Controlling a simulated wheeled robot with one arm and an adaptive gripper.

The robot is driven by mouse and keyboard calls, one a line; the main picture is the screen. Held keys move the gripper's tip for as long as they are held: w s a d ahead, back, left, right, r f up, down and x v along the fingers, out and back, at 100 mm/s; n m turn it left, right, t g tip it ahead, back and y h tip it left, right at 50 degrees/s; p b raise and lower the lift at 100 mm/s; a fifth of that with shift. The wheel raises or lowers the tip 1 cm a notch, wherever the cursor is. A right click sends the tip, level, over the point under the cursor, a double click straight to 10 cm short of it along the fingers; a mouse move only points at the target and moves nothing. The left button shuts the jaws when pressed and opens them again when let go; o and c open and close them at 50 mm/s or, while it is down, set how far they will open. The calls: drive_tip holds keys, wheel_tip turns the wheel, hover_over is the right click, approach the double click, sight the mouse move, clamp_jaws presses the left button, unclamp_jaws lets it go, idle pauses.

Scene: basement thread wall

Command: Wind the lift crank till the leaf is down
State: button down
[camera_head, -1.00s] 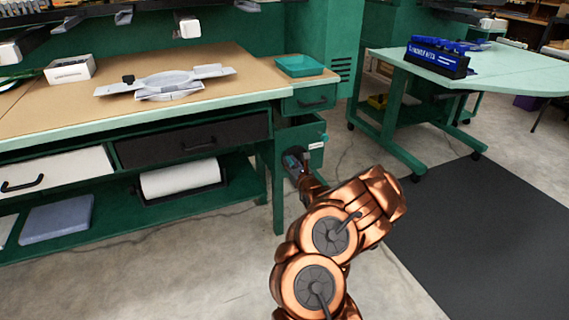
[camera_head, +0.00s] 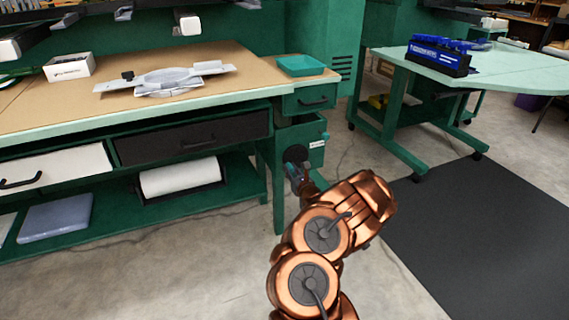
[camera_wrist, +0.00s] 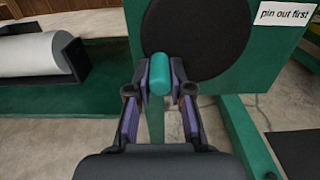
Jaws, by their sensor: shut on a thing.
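The crank is a round black disc (camera_head: 296,154) on a green box under the bench's right end. It fills the upper middle of the wrist view (camera_wrist: 205,40). Its teal handle (camera_wrist: 159,72) sticks out toward me low on the left of the disc. My gripper (camera_wrist: 160,88) is shut on this handle, one finger on each side. In the head view my gripper (camera_head: 296,176) is just below the disc and hides the handle. A white label on the box reads "pin out first" (camera_wrist: 286,13). I cannot tell for sure which surface is the leaf.
The bench (camera_head: 120,116) carries a grey fixture (camera_head: 165,81), a white box (camera_head: 69,67) and a teal tray (camera_head: 301,65). A wheeled table (camera_head: 500,72) stands right, near a dark mat (camera_head: 490,235). Bare floor lies left of my arm.

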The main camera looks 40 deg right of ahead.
sight(304, 159)
drive_tip(key=shift+s+d, duration=0.2)
drive_tip(key=shift+d, duration=0.15)
drive_tip(key=d, duration=0.1)
drive_tip(key=s+d+f+b, duration=0.1)
drive_tip(key=d+b, duration=0.1)
drive_tip(key=shift+s+d+f, duration=0.2)
drive_tip(key=shift+d+f, duration=0.1)
drive_tip(key=shift+w+a, duration=0.15)
drive_tip(key=shift+a, duration=0.1)
drive_tip(key=shift+s+d+r+b, duration=0.15)
drive_tip(key=shift+s+d+r, duration=0.05)
drive_tip(key=shift+d+r, duration=0.55)
drive_tip(key=shift+s+d+r+b, duration=0.15)
drive_tip(key=shift+d+r, duration=0.45)
drive_tip(key=shift+r, duration=0.2)
drive_tip(key=shift+f, duration=0.1)
drive_tip(key=c, duration=1.1)
unclamp_jaws()
drive_tip(key=shift+a+f, duration=0.1)
drive_tip(key=shift+a, duration=0.05)
drive_tip(key=shift+o, duration=0.3)
